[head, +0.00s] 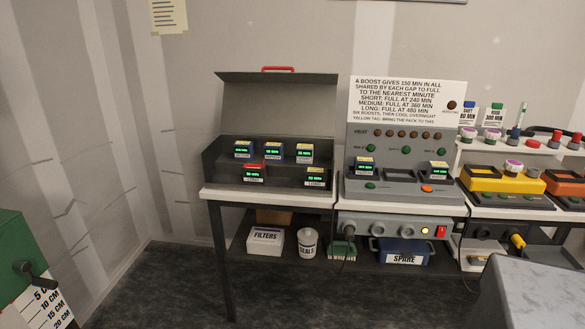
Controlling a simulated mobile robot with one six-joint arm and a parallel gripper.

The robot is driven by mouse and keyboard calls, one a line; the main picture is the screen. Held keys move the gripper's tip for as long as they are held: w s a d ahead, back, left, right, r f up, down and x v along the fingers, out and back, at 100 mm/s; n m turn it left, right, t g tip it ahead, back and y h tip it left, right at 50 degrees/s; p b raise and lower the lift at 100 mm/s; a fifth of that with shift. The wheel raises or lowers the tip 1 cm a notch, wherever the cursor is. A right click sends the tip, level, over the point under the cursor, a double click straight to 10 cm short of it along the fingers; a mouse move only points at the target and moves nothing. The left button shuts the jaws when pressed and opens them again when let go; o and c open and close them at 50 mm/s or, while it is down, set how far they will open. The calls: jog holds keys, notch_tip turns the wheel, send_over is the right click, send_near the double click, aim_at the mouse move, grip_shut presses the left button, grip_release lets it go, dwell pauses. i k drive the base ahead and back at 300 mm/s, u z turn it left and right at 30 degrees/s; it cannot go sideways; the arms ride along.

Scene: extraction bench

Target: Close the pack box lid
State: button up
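The pack box (214,172) is a dark grey box at the left end of the bench. Its lid (277,105) stands open, raised up and back near the wall, with a red handle (278,69) along its top edge. Inside are several small packs with green displays and yellow tags, in two rows; one front pack (254,174) has a red top. The labels on their fronts are too small to read surely. My gripper is not in view.
A grey charger panel (405,165) with two packs and a printed sign (408,98) stands right of the box. Yellow and orange units (500,180) stand further right. A grey block (535,290) fills the lower right, and a green cabinet (25,255) the left. Floor before the box is clear.

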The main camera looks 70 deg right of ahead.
aim_at(294, 104)
jog(key=u, duration=0.45)
jog(key=k, duration=0.15)
jog(key=z, duration=2.2)
jog(key=k, duration=0.85)
jog(key=z, duration=0.15)
jog(key=i, duration=0.95)
